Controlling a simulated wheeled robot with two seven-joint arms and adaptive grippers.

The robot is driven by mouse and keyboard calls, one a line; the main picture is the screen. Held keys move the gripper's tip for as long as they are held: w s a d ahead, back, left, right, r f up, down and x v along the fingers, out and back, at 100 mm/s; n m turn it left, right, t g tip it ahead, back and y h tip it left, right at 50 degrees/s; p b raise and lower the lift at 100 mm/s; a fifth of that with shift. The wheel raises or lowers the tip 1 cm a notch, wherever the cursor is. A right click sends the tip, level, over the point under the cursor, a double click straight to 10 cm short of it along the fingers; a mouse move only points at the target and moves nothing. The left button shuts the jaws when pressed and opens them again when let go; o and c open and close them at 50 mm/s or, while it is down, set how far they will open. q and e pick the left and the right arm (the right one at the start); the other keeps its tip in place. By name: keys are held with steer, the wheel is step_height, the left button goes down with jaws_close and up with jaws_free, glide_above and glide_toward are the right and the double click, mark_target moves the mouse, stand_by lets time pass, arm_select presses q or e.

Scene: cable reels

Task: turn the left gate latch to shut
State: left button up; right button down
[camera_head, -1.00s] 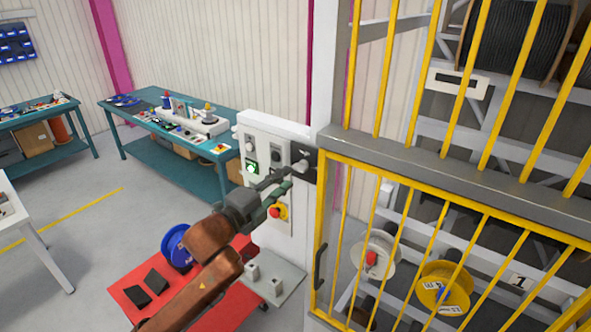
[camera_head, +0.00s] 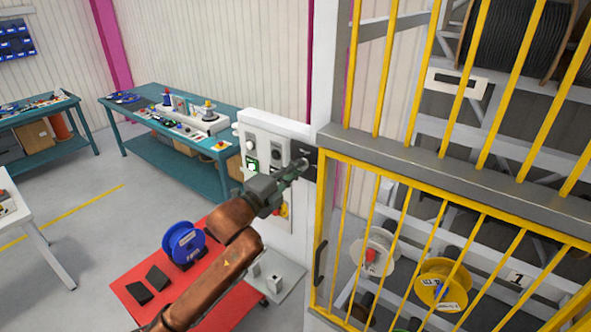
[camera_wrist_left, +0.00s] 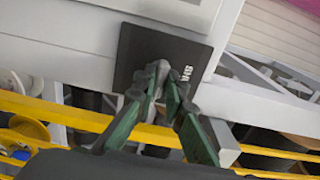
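The left gate latch (camera_wrist_left: 188,50) is a dark square plate with small white lettering on the pale post beside the yellow gate. In the head view its plate (camera_head: 311,160) is partly hidden behind my gripper. My left gripper (camera_head: 295,169) reaches up to the latch, with its fingertips at the plate. In the left wrist view the two green-padded fingers (camera_wrist_left: 167,80) close in towards each other at the latch's small grey handle, which is mostly hidden between them. I cannot tell whether they grip it. My right gripper is not in view.
The yellow barred gate (camera_head: 330,155) with a grey crossbar is right of the latch. A control panel (camera_head: 262,135) with knobs is to the left. White and yellow reels hang behind the gate.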

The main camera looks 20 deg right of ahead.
arm_select(q)
jaws_close()
steer(key=shift+d+r+n+p, duration=0.1)
steer(key=shift+r+n+p, duration=0.05)
steer(key=shift+n+p, duration=7.35)
steer(key=n+b, duration=0.2)
steer(key=n, duration=0.1)
steer(key=shift+b, duration=0.4)
